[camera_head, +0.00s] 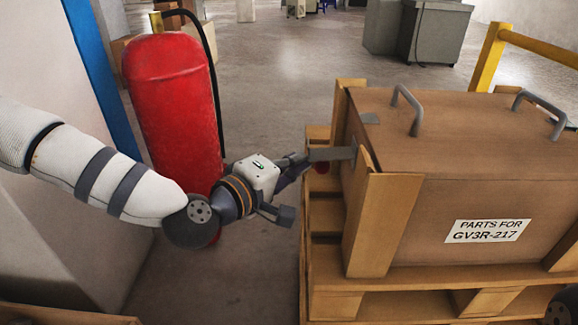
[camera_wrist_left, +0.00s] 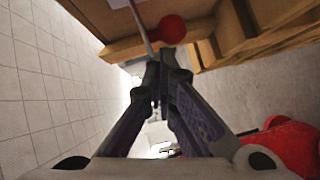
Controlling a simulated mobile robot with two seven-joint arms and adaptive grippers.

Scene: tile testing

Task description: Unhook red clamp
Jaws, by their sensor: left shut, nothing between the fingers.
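In the left wrist view the red knob (camera_wrist_left: 172,30) sits just beyond my fingertips, beside the thin strip. My left gripper (camera_head: 298,164) is shut and reaches in from the left at the clamp. In the left wrist view its fingertips (camera_wrist_left: 162,68) are together with nothing held between them. I cannot tell whether they touch the knob or strip.
The crate has grey handles (camera_head: 408,108) on its lid and stands on a wooden pallet (camera_head: 385,305). A red fire extinguisher (camera_head: 172,95) stands behind my left arm. A yellow rail (camera_head: 490,58) is at the back right. The floor between extinguisher and pallet is clear.

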